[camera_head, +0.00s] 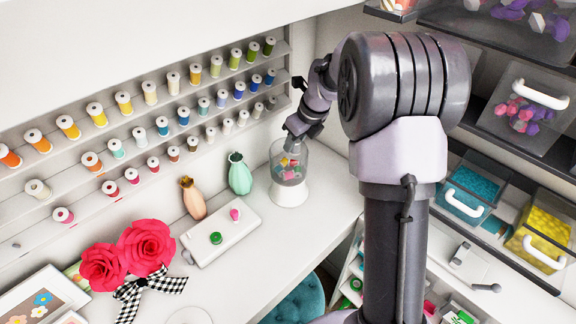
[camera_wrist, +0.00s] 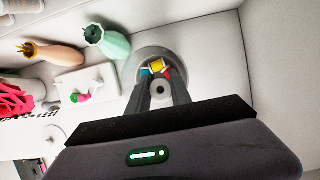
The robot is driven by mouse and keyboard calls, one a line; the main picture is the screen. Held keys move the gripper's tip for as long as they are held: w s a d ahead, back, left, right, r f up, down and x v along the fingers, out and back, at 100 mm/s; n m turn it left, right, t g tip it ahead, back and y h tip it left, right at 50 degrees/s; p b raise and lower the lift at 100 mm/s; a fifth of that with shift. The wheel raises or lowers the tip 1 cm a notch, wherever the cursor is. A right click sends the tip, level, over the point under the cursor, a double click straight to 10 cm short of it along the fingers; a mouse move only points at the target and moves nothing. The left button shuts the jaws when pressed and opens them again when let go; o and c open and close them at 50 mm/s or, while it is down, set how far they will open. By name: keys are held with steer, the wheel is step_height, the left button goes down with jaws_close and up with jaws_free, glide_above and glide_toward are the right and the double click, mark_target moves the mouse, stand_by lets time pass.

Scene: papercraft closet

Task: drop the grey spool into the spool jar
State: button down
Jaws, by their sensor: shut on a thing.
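The spool jar (camera_head: 289,190) is a clear cup on a white base, standing on the countertop near the back corner, with several coloured spools inside. In the wrist view the jar's round rim (camera_wrist: 143,57) lies just beyond my fingertips, with red, yellow and blue pieces inside. My gripper (camera_wrist: 161,90) points down over the jar's mouth. It is shut on the grey spool (camera_wrist: 160,88), seen end-on between the fingers with a dark centre hole. In the head view my gripper (camera_head: 291,148) is at the jar's top and the spool in it cannot be made out.
Left of the jar stand a mint vase (camera_head: 239,174) and a peach vase (camera_head: 193,198). A white box (camera_head: 222,233) with a green and a pink spool lies in front of them. Spool racks (camera_head: 150,105) line the back wall. Drawers (camera_head: 540,238) are on the right.

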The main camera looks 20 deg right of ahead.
steer(key=c, duration=1.1)
jaws_free()
steer(key=p+v, duration=0.1)
steer(key=v, duration=0.6)
steer(key=shift+r, duration=0.2)
steer(key=s+a+n+t+b, duration=0.1)
steer(key=s+a+n+b, duration=1)
steer(key=s+n, duration=0.45)
steer(key=s+a+f+n+b, duration=0.1)
steer(key=s+a+f+n, duration=0.1)
steer(key=s+f+n, duration=0.1)
steer(key=s+a+f+n+b, duration=0.1)
steer(key=s+f+n+b, duration=0.1)
steer(key=s+n, duration=0.3)
steer(key=s+a+f+n+b, duration=0.1)
steer(key=s+a+f+n, duration=0.1)
steer(key=s+f+n, duration=0.2)
steer(key=shift+s+a+t, duration=0.15)
steer(key=shift+s, duration=0.45)
steer(key=shift+s+a+t, duration=0.15)
steer(key=shift+s, duration=0.45)
